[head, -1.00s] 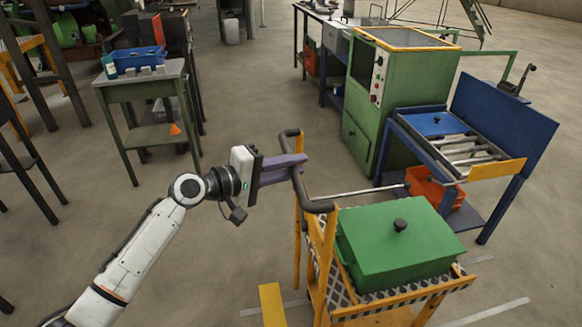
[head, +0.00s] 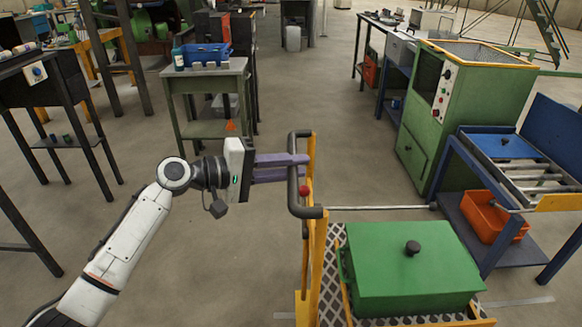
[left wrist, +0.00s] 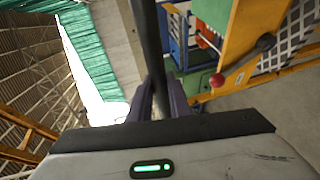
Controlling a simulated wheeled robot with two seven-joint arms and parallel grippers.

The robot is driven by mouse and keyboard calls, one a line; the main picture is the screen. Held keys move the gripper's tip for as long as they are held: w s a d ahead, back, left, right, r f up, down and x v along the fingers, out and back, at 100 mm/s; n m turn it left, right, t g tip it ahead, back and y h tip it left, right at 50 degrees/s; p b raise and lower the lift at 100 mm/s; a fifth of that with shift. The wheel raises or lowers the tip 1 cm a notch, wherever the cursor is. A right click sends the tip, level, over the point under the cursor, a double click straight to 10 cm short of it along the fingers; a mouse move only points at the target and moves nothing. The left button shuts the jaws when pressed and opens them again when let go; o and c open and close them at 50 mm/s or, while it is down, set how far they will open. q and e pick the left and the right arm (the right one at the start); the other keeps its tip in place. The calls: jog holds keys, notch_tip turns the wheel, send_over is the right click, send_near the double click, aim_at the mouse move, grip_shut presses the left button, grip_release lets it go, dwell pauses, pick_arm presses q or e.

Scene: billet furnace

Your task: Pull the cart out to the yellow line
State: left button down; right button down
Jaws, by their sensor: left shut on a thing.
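The cart has a yellow frame (head: 317,262), a patterned metal deck (head: 331,285) and a dark looped handle (head: 293,190). A green lidded box (head: 412,275) with a black knob sits on its deck. My left gripper (head: 300,167) is shut on the upright part of the handle, at the cart's left end. In the left wrist view the dark handle bar (left wrist: 149,45) stands between the purple fingers (left wrist: 160,98). My right gripper is not in view. I cannot make out a yellow line on the floor.
A blue-framed roller table (head: 470,205) with an orange bin (head: 492,217) stands right of the cart, beside a green cabinet (head: 460,105). A green side table (head: 207,78) stands ahead. Dark tables stand at left. Pale floor stripes (head: 520,301) show near the cart. Floor between is clear.

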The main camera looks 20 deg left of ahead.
pick_arm(q)
jog(key=c, duration=1.6)
grip_release()
jog(key=shift+c, duration=0.2)
jog(key=shift+a, duration=0.1)
jog(key=v, duration=1)
jog(key=shift+b, duration=0.35)
jog(key=shift+f, duration=0.1)
